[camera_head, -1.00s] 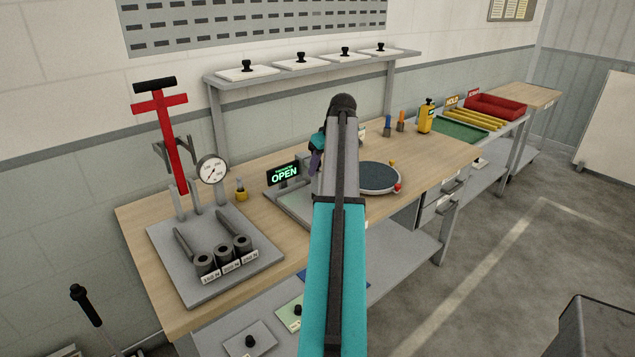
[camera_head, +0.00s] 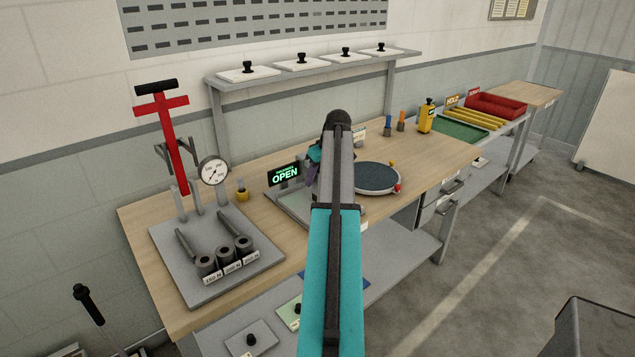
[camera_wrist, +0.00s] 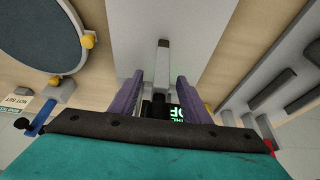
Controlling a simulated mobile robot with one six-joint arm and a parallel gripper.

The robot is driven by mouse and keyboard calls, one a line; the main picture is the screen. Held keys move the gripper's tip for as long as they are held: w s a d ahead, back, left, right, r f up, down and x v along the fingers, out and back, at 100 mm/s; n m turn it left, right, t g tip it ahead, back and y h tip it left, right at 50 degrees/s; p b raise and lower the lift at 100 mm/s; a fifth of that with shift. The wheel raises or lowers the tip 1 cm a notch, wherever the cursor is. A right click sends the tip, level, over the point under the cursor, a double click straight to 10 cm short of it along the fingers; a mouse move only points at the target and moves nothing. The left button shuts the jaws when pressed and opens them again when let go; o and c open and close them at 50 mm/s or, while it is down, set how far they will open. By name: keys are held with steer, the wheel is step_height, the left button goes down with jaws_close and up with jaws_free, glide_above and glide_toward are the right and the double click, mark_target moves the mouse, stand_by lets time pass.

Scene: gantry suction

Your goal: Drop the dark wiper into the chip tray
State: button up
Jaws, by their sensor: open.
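My gripper (camera_wrist: 160,92) is open in the wrist view, with its two purple fingers over a grey plate (camera_wrist: 190,22). A pale bar (camera_wrist: 163,58) with a dark block at its near end shows between the fingers; I cannot tell whether this is the wiper. In the head view, my gripper (camera_head: 312,173) is mostly hidden behind my arm, close to the green-lit OPEN sign (camera_head: 285,175). I cannot pick out the dark wiper for certain. No container is clearly marked as the chip tray; a red tray (camera_head: 497,105) stands at the far right.
A round dark turntable (camera_head: 375,178) lies right of my arm. A red lever press (camera_head: 173,140), a gauge (camera_head: 214,171) and grey cylinders stand at the left. Blue (camera_head: 388,125) and orange holders stand at the back, near a yellow device (camera_head: 426,117).

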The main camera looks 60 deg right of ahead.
steer(key=shift+w+f, duration=0.1)
steer(key=shift+f, duration=0.2)
stand_by(0.4)
jaws_close()
steer(key=shift+r, duration=0.2)
steer(key=shift+r+b, duration=0.75)
steer(key=shift+r, duration=0.9)
steer(key=s+a+r+b, duration=0.1)
steer(key=s+a+b, duration=0.2)
steer(key=s, duration=1.2)
steer(key=shift+s+a+r, duration=0.15)
steer(key=shift+a+r, duration=0.05)
steer(key=shift+a, duration=0.8)
